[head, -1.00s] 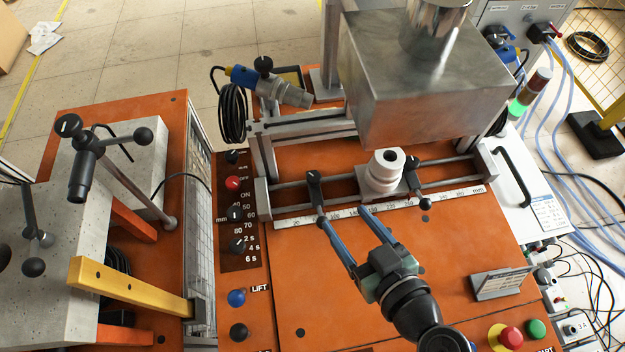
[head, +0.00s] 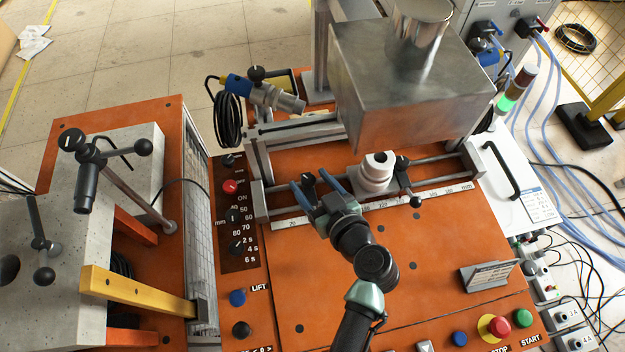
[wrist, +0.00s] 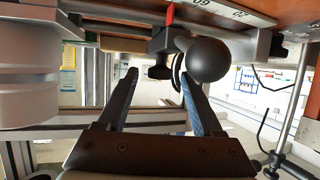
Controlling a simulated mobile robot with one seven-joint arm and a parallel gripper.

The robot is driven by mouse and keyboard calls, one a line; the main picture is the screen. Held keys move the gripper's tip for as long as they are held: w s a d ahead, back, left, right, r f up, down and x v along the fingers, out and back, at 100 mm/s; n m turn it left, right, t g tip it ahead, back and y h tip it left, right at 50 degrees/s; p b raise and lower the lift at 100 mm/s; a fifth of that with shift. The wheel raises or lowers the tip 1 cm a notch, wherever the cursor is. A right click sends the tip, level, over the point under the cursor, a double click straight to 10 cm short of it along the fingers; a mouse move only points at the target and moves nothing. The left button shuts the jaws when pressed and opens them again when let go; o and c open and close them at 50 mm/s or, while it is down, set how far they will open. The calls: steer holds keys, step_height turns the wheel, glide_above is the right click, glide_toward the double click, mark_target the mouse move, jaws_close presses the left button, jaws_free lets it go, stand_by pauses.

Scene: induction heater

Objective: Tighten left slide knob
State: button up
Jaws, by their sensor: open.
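The left slide (head: 308,182) is a black clamp on the front rail, left of the white stepped cylinder (head: 375,176). In the wrist view its black ball knob (wrist: 208,60) shows close up, by the tip of the right-hand finger. The dark slide body (wrist: 162,50) shows between the finger lines. My gripper (head: 312,180) is open, its two blue fingers on either side of the left slide. In the head view my gripper hides the ball knob. I cannot tell whether a finger touches it.
The right slide's ball knob (head: 415,202) is just right of the white cylinder. A ruler strip (head: 440,192) runs along the rail. A large metal block (head: 400,95) hangs above and behind. The orange tabletop (head: 430,250) in front is mostly clear.

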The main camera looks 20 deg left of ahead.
jaws_close()
stand_by(0.3)
